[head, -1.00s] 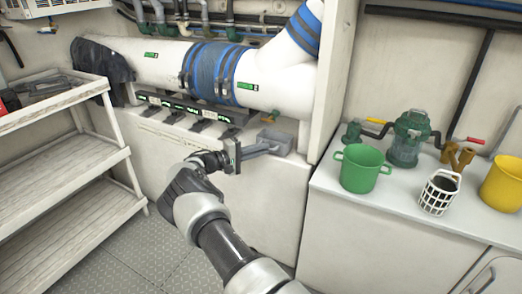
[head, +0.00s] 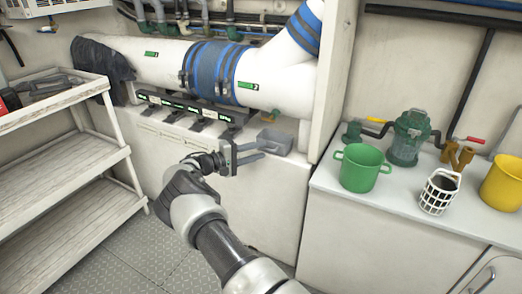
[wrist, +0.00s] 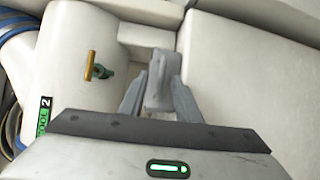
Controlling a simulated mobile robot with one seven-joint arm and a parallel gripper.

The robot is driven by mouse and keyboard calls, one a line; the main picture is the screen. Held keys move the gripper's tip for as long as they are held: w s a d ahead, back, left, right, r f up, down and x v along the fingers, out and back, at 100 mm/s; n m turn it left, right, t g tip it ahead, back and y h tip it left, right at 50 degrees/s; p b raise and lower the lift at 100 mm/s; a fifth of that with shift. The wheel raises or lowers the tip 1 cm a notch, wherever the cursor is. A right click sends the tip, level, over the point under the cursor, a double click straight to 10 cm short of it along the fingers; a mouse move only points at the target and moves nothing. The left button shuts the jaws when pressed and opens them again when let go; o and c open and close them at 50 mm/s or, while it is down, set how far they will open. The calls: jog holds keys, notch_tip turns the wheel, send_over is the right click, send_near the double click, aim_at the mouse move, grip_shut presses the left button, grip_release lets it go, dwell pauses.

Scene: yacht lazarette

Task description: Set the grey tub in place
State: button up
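The grey tub (head: 276,140) sits on the white ledge below the right end of the big white pipe. My gripper (head: 262,151) is just left of and in front of it, with two separated fingers pointing towards it. In the wrist view a grey piece that looks like the tub (wrist: 160,78) shows between my spread fingers (wrist: 158,105). I cannot tell whether the fingers touch it. The tub's lower part is hidden in the wrist view.
A long dark rack with green labels (head: 188,106) lies along the ledge left of the tub. A white upright panel (head: 332,80) stands to its right. The counter holds a green bucket (head: 360,170), a white basket (head: 436,197) and a yellow bucket (head: 503,184). Shelves (head: 75,160) stand at left.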

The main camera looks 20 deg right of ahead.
jog(key=s+a+r+p, duration=0.1)
jog(key=s+a, duration=0.1)
jog(key=a, duration=1.3)
jog(key=shift+a+r, duration=0.2)
jog(key=shift+a, duration=0.1)
